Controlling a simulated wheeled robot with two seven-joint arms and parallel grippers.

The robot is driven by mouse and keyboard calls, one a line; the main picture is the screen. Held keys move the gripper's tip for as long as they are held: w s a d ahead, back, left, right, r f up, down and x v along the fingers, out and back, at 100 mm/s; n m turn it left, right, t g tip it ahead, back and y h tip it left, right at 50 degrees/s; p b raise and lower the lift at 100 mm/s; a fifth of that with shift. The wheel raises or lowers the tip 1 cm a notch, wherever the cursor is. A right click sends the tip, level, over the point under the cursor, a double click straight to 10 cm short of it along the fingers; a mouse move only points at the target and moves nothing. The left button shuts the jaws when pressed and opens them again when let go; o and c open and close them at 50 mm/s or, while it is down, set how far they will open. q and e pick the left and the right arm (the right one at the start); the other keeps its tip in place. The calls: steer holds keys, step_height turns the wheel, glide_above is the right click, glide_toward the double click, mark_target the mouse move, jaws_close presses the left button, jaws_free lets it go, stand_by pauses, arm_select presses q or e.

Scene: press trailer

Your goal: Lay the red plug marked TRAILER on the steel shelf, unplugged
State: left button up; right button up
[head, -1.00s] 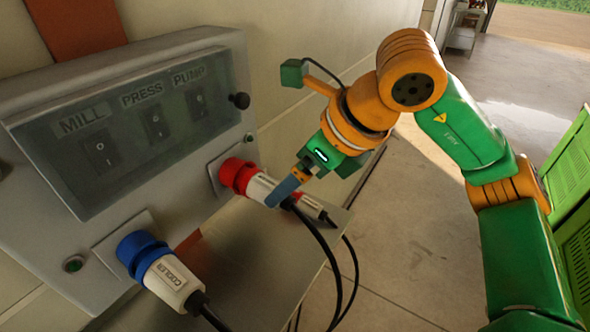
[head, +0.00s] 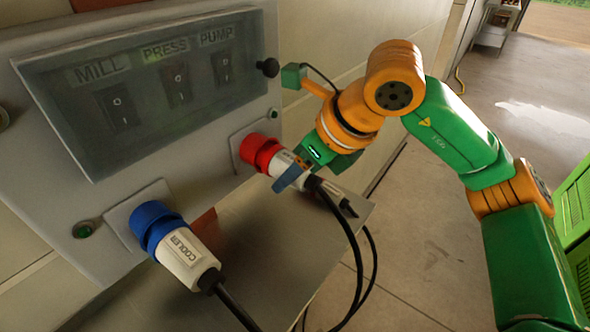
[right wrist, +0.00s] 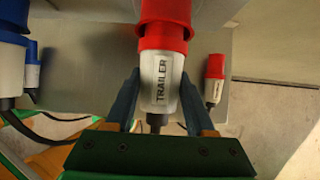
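The red plug marked TRAILER (right wrist: 160,80) has a white body and sits in the red socket (right wrist: 163,12) on the panel; in the head view the plug (head: 288,165) is partly covered by my gripper. My right gripper (head: 290,177) is at its white body. In the right wrist view the fingers of this gripper (right wrist: 160,95) stand on either side of the plug, very close to it, and look open. Firm contact is not visible. The steel shelf (head: 270,235) lies below the plug; it also shows in the wrist view (right wrist: 85,70). My left gripper is out of view.
A blue plug marked COOLER (head: 185,258) sits in the panel at left. Another red-and-white plug (right wrist: 214,80) lies on the shelf to the right. Black cables (head: 352,255) hang over the shelf edge. The switch panel (head: 150,85) is above; bare shelf shows between the plugs.

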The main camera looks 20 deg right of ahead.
jaws_close()
steer(key=shift+s+d, duration=0.1)
steer(key=shift+s+d+b, duration=0.1)
steer(key=shift+s+b, duration=0.05)
steer(key=shift+b, duration=0.15)
steer(key=shift+s+d+b, duration=0.45)
steer(key=shift+s+d, duration=0.15)
steer(key=shift+s, duration=0.15)
steer(key=s+d+b, duration=0.1)
steer(key=s, duration=0.1)
steer(key=s+d, duration=0.2)
steer(key=shift+b, duration=0.4)
